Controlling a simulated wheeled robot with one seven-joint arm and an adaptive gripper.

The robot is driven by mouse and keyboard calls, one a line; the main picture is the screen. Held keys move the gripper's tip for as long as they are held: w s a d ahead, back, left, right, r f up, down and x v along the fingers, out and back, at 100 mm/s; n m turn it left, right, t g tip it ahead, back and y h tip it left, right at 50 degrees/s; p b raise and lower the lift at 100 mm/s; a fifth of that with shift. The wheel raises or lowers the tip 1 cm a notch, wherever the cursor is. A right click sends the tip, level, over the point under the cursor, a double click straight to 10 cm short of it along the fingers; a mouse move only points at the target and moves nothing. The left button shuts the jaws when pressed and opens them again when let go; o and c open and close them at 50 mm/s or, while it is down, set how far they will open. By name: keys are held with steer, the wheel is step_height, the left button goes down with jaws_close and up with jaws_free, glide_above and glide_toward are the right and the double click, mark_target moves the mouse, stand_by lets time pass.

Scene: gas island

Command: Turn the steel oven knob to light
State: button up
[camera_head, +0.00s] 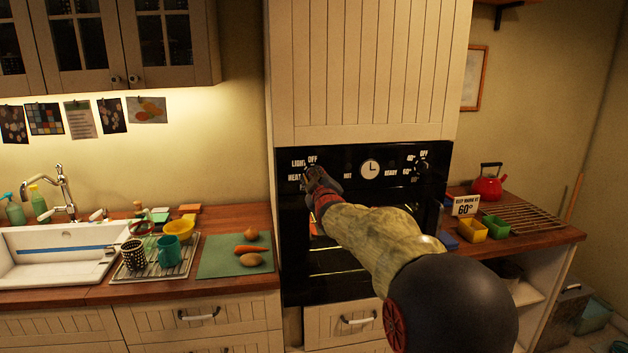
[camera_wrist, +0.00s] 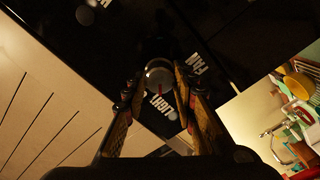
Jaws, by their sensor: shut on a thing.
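The steel oven knob (camera_wrist: 159,73) shows in the wrist view as a round grey disc on the black oven panel, with a small red mark near its lower rim. My gripper (camera_wrist: 157,84) has one finger on each side of it and is shut on it. The words LIGHT and FAN are printed around the knob. In the head view my gripper (camera_head: 316,180) is at the left end of the oven panel (camera_head: 345,163), below the printed words LIGHT and OFF and beside HEAT. There it hides the knob. The knob's exact setting is hard to read.
A white clock (camera_head: 371,169) and a second knob (camera_head: 421,167) are on the panel to the right. The oven stands between a left counter with a green cutting board (camera_head: 218,258) and a right counter with a red kettle (camera_head: 489,184). A drawer handle (camera_head: 358,320) protrudes below.

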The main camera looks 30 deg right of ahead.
steer(key=shift+r, duration=0.1)
steer(key=o, duration=1.1)
steer(key=v, duration=1.2)
